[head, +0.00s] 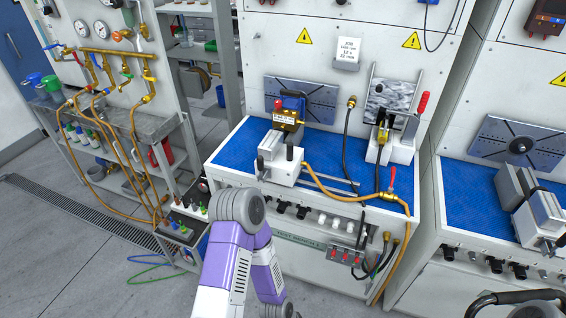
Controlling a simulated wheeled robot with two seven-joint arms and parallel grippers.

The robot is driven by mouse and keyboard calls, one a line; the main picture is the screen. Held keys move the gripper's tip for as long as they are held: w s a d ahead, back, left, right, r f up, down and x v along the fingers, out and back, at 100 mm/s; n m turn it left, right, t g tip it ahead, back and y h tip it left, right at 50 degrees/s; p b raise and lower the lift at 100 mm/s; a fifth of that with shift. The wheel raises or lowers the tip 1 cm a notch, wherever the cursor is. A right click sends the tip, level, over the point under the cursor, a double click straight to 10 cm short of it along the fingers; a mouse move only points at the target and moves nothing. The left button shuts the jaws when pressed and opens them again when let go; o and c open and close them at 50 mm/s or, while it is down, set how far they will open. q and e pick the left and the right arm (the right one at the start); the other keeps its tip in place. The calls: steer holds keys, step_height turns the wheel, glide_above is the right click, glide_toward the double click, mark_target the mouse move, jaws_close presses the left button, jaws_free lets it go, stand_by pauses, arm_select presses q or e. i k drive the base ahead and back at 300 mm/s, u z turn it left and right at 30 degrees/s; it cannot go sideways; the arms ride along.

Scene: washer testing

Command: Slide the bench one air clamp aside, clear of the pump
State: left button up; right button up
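The bench one air clamp (282,171) is a white block on the blue mat of the middle bench, with an orange hose joined to its right side. Neither gripper shows.
Thin metal rails (335,182) run right from the clamp across clear blue mat (330,150). The orange hose (345,195) crosses the mat to a red-handled valve (391,180). A white fixture with a red handle (422,103) stands at the mat's right. Another bench is further right.

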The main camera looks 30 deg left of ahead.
mark_target(284, 164)
steer(key=k, duration=1.1)
steer(key=u, duration=0.75)
steer(key=i, duration=1.4)
steer(key=z, duration=0.6)
